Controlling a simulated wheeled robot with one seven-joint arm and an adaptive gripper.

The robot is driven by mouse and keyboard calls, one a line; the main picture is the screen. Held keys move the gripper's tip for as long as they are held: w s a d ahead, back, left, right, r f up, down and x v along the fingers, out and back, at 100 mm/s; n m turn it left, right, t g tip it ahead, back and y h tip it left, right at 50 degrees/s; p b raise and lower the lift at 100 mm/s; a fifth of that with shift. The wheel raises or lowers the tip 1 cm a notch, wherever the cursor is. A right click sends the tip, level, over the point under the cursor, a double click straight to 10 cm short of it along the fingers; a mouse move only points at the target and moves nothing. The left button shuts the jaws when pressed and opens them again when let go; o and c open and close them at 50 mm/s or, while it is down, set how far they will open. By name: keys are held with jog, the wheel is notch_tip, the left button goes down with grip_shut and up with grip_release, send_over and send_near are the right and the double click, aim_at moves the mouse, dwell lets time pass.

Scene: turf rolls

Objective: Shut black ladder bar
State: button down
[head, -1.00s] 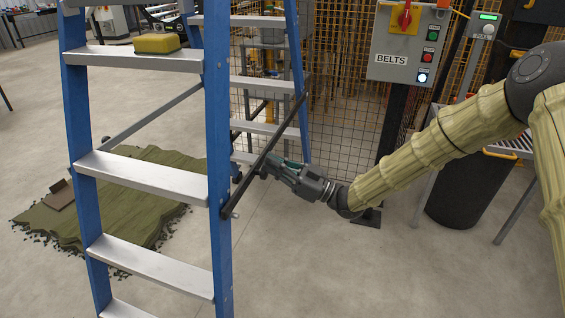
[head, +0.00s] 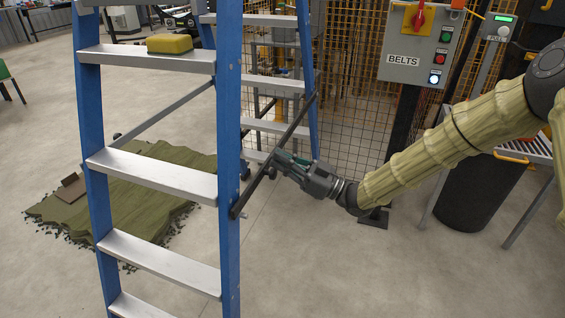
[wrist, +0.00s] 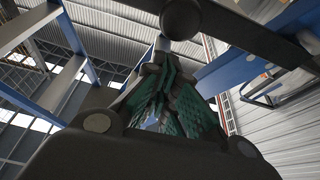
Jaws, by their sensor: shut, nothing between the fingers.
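The blue ladder (head: 229,160) with silver treads stands open at the left in the head view. Its black ladder bar (head: 295,125) runs as one straight slanting line from the front right leg up to the rear leg. A grey bar (head: 165,112) spans the far side. My gripper (head: 276,160) is shut and empty, with its tips at the black bar near its middle; I cannot tell whether they touch. In the wrist view the shut green-padded fingers (wrist: 172,90) point upward, and a dark bar (wrist: 240,30) crosses close beyond them.
A yellow sponge-like block (head: 169,43) lies on an upper tread. Turf (head: 150,195) with a brown piece on it lies on the floor behind the ladder. A BELTS control box (head: 420,45), mesh fence and black bin (head: 480,190) stand at the right.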

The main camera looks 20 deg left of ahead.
jog(key=d, duration=0.9)
jog(key=s+d+f+m+t+h, duration=0.2)
jog(key=d+f+m+t+h, duration=0.15)
jog(key=f, duration=0.65)
jog(key=s+d+f+m+t+h, duration=0.15)
jog(key=d+f+m+h, duration=0.3)
jog(key=f, duration=0.55)
jog(key=s+d+f+m+t+h, duration=0.2)
jog(key=d+f+m+t+h, duration=0.15)
jog(key=f, duration=0.65)
jog(key=s+d+f+m+g+h, duration=0.2)
jog(key=s+d+f+m+h, duration=0.2)
jog(key=s+d+f, duration=0.45)
jog(key=s+d+f+m+g+h, duration=0.2)
jog(key=s+d+f+g+h, duration=0.1)
jog(key=s+d, duration=0.65)
jog(key=s+d+f+m+g+h, duration=0.25)
jog(key=s+d, duration=0.45)
jog(key=s, duration=0.6)
notch_tip(320, 180, up, 15)
jog(key=n+p, duration=0.1)
jog(key=p, duration=1.5)
jog(key=shift+s+d+r+g+h, duration=0.2)
jog(key=shift+s+d+g+h, duration=0.1)
jog(key=shift+d+h, duration=0.1)
